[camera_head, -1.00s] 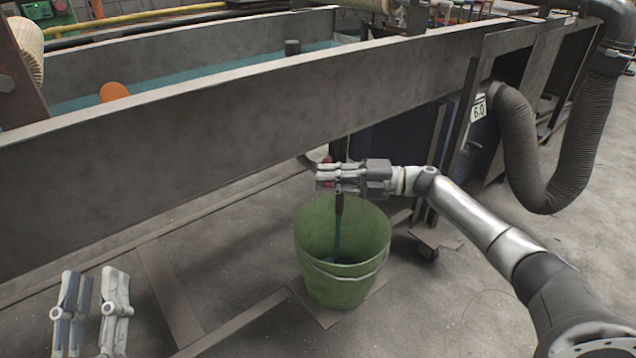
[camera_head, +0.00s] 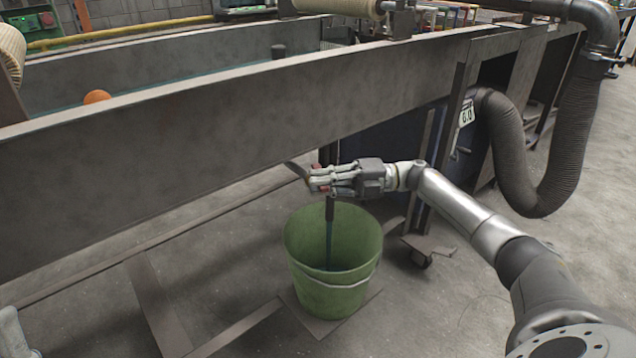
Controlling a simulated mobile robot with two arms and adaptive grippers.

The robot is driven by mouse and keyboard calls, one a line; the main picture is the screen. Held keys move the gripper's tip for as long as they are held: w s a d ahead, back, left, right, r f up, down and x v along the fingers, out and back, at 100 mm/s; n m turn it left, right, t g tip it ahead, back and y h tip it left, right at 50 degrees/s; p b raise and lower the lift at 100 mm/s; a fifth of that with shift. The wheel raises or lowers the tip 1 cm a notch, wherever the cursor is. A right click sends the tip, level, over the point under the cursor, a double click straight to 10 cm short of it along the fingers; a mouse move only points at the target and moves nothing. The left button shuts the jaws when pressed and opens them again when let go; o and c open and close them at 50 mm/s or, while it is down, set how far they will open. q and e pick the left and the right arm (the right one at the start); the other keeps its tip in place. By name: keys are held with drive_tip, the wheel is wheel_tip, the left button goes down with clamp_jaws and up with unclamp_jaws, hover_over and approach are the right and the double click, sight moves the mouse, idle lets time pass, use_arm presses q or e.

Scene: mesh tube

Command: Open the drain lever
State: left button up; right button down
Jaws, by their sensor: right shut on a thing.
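The drain lever (camera_head: 316,167) shows as a small red part at the fingertips of my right gripper, under the long grey tank (camera_head: 240,125). My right gripper (camera_head: 320,180) comes in from the right and is shut on it; the fingers hide most of the lever. A short dark drain pipe (camera_head: 330,208) hangs just below the gripper. A thin bluish stream (camera_head: 329,245) runs from it down into the green bucket (camera_head: 335,292). Only a piece of my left gripper (camera_head: 11,335) shows at the bottom left edge, so its fingers cannot be judged.
A thick ribbed hose (camera_head: 520,165) hangs at the right. Flat metal floor beams (camera_head: 160,300) run left of the bucket.

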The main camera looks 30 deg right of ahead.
drive_tip(key=c, duration=1.5)
unclamp_jaws()
drive_tip(key=v, duration=1.2)
